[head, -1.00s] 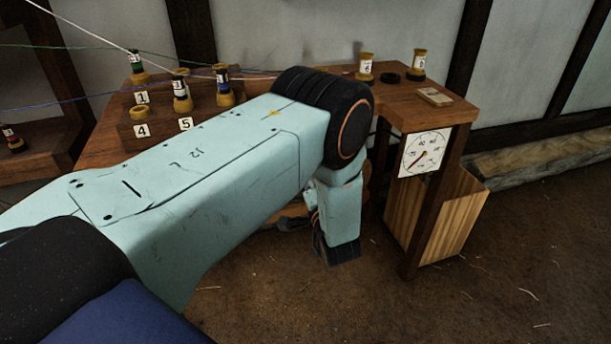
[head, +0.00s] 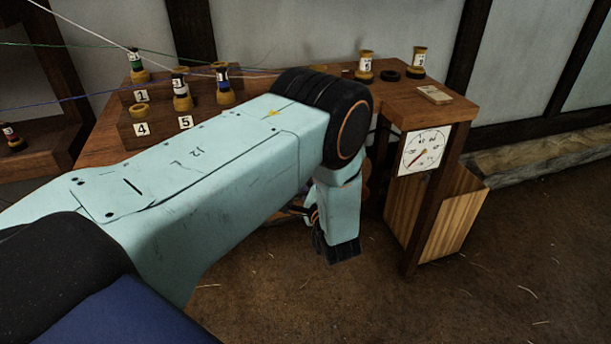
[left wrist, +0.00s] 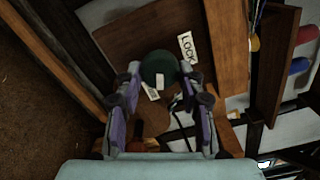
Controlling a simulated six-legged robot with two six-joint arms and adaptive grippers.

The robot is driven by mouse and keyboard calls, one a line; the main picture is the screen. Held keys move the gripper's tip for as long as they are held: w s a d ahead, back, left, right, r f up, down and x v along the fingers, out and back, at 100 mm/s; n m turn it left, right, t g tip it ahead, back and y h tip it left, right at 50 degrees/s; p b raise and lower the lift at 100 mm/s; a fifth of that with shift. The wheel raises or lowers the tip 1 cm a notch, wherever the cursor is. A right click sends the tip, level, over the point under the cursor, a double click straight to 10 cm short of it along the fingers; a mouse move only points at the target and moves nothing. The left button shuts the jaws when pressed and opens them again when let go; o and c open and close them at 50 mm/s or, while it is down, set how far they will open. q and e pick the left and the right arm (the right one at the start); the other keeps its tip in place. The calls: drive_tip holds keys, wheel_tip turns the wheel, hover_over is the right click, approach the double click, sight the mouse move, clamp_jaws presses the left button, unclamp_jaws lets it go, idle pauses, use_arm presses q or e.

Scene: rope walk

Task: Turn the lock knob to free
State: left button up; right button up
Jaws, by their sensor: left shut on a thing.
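The lock knob (left wrist: 158,66) is a round dark green knob with a white mark on its near side, seen in the left wrist view. A white label reading LOCK (left wrist: 187,47) is on the wood to its upper right. A second small white label (left wrist: 150,91) at its lower left is partly hidden and I cannot read it. My left gripper (left wrist: 161,76) is shut on the knob, one finger on each side. In the head view my left arm hides the knob and most of the gripper. My right gripper is in neither view.
A wooden bench carries several bobbins (head: 223,84) on numbered stands, with threads running left. A white dial (head: 423,151) is on the bench's right end, above a wooden bin (head: 455,215). A small wooden block (head: 434,95) lies on top. Open floor is in front.

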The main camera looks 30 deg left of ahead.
use_arm(q)
drive_tip(key=shift+a, duration=0.1)
idle(0.3)
drive_tip(key=o, duration=1.1)
drive_tip(key=shift+v, duration=3.8)
